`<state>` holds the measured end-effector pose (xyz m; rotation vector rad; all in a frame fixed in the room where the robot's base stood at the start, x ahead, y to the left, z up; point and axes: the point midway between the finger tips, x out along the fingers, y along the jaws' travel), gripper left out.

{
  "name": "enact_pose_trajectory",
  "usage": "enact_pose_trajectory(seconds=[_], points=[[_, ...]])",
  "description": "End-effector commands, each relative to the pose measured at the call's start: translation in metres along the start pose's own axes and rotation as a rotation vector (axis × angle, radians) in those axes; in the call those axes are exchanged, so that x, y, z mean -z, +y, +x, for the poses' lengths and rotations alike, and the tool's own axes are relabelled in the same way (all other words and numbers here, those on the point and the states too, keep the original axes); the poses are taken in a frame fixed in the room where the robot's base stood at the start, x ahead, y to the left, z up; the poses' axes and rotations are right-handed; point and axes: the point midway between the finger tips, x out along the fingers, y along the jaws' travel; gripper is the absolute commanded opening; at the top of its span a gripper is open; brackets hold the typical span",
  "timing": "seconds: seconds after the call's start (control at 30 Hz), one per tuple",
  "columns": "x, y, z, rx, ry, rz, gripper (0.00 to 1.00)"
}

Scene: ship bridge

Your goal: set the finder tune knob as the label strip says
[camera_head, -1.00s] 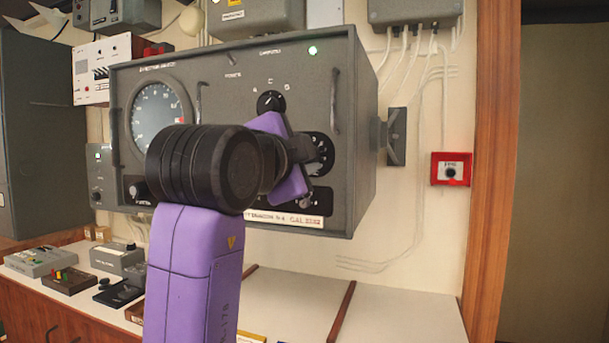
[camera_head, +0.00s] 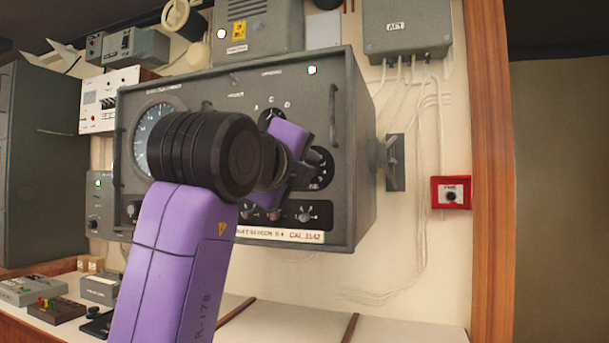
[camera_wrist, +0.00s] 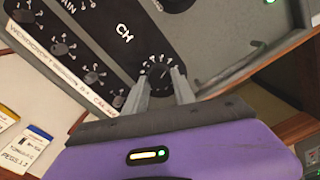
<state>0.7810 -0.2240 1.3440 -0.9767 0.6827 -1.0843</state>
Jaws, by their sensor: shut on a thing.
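The grey finder cabinet (camera_head: 225,85) fills the middle of the head view. My purple gripper (camera_head: 300,170) is at its front, at the black dial (camera_head: 322,165) on the lower right. In the wrist view my fingers (camera_wrist: 160,77) are shut on the small knob (camera_wrist: 157,71) of a dial with white marks, near the lettering "CH". I cannot read the dial's setting or confirm from lettering that it is the tune knob. The white label strip (camera_head: 280,235) runs along the cabinet's bottom edge; it also shows in the wrist view (camera_wrist: 50,65), too blurred to read fully.
Another selector knob (camera_head: 271,118) sits above my gripper, and smaller knobs (camera_head: 304,214) sit below it. A vertical handle (camera_head: 332,115) stands out on the right. A red box (camera_head: 451,192) is on the wall. Small devices (camera_head: 55,308) lie on the counter at left.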

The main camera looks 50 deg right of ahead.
Motion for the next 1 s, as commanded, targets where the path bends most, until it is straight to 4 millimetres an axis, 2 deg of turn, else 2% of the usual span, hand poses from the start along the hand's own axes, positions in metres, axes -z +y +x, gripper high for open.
enact_pose_trajectory(seconds=[0.3,0.7,0.73,0.8,0.83,1.0], points=[[0.0021,0.0019,0.0005,-0.003,0.006,0.073,0.00],[0.0023,0.0020,0.0006,-0.004,0.007,0.079,0.00],[0.0023,0.0020,0.0006,-0.004,0.007,0.079,0.33],[0.0021,0.0018,0.0006,-0.003,0.006,0.078,0.47],[0.0019,0.0018,0.0005,-0.003,0.005,0.078,0.52],[0.0011,0.0012,0.0003,-0.002,0.003,0.078,0.52]])
